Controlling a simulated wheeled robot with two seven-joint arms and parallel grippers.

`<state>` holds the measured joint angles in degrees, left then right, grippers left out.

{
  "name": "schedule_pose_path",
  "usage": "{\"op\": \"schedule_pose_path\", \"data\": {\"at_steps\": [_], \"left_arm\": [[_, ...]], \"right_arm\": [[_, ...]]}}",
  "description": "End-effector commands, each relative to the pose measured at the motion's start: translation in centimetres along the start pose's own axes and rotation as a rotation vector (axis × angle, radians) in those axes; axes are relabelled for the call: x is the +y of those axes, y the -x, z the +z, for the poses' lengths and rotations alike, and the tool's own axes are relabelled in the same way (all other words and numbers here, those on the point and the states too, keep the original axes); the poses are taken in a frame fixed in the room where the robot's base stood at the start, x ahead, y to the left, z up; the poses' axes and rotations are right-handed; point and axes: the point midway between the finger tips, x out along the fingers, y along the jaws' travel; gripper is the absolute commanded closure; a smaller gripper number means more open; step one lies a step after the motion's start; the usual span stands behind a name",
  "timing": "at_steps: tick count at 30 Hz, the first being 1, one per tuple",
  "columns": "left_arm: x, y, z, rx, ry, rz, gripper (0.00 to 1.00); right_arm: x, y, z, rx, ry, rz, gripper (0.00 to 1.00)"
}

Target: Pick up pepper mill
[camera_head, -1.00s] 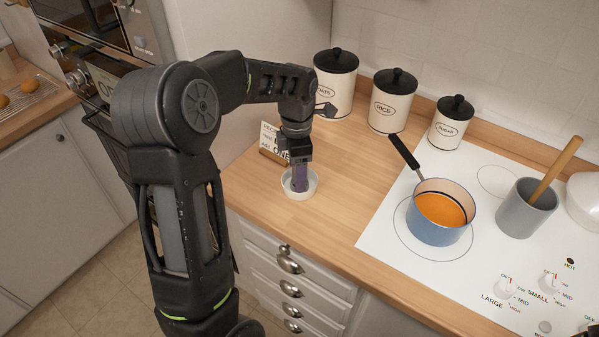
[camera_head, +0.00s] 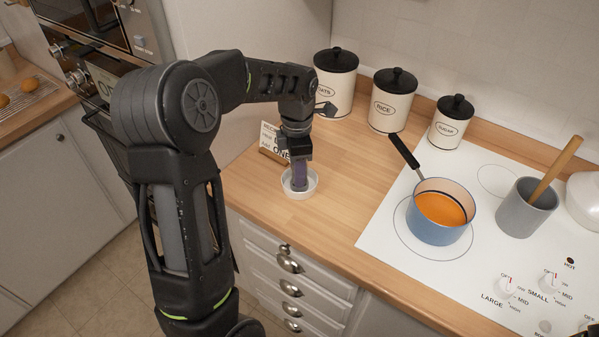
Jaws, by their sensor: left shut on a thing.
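My left gripper (camera_head: 299,172) points down over a small white bowl (camera_head: 287,190) on the wooden counter. The mill is small in view and partly covered by the fingers. Its lower end is inside the bowl's rim; I cannot tell whether it touches the bottom. My right gripper cannot be made out.
A small sign (camera_head: 272,143) stands just behind the gripper. Canisters marked OATS (camera_head: 335,88), RICE (camera_head: 390,108) and SUGAR (camera_head: 449,128) line the wall. A blue pot (camera_head: 436,225) and a grey crock (camera_head: 520,212) are on the white stove (camera_head: 395,262). The counter's front is clear.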

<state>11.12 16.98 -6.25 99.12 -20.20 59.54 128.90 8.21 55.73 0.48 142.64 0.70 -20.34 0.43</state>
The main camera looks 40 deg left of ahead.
Motion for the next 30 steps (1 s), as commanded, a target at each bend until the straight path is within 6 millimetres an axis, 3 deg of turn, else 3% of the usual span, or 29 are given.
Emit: {"op": "schedule_pose_path", "data": {"at_steps": [4, 17, 30], "left_arm": [[0.0, 0.0, 0.0, 0.0, 0.0, 0.0, 1.0], [0.1, 0.7, 0.1, -0.001, -0.001, 0.002, 1.0], [0.1, 8.3, 0.1, -0.004, 0.0, 0.004, 1.0]], "right_arm": [[0.0, 0.0, 0.0, 0.0, 0.0, 0.0, 0.36], [0.1, -0.2, 0.0, 0.0, 0.0, 0.0, 0.36], [0.4, -1.4, -0.2, 0.004, 0.003, -0.005, 0.36]]}}
